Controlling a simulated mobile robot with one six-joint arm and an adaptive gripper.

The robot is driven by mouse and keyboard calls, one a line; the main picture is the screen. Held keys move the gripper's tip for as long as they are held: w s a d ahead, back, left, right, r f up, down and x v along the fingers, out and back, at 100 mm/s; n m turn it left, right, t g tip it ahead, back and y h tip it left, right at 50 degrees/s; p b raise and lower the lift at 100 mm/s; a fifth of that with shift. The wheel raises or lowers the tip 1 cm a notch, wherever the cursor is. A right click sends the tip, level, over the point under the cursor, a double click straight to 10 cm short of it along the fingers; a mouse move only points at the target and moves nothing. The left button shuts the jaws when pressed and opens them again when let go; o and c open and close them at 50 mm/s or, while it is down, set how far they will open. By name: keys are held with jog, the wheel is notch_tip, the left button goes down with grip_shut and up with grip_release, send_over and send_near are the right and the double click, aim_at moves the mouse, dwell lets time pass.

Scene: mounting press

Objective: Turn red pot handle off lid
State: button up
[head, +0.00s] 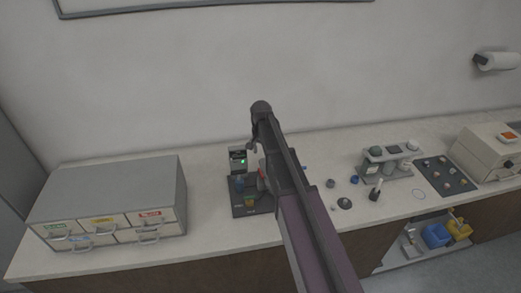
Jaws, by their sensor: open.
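The mounting press (238,163) stands on the counter left of my arm. It has a dark body with a small green light and a dark base. A small red part (262,181), which may be the red pot handle, shows at its right side, partly hidden by my arm. The lid cannot be made out. My gripper (251,147) is small in the head view, above and just right of the press. It is open, and I see nothing held in it. I cannot tell whether it touches the press.
A grey drawer cabinet (110,193) with several labelled drawers stands at the left. To the right are a grey rack (391,162), small loose parts, a dark mat (446,187) with several pieces, and a beige machine (483,149). Bare counter lies between cabinet and press.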

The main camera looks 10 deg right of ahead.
jog(key=s+f+n+b, duration=0.2)
jog(key=s+f+b, duration=0.4)
jog(key=s, duration=0.2)
jog(key=s+f+n+b, duration=0.2)
jog(key=s+f+b, duration=0.4)
jog(key=s+f, duration=0.1)
jog(key=s+f+n+b, duration=0.3)
jog(key=s+f+b, duration=0.3)
jog(key=s, duration=0.4)
jog(key=shift+f+b, duration=0.2)
jog(key=shift+b, duration=0.3)
dwell(0.3)
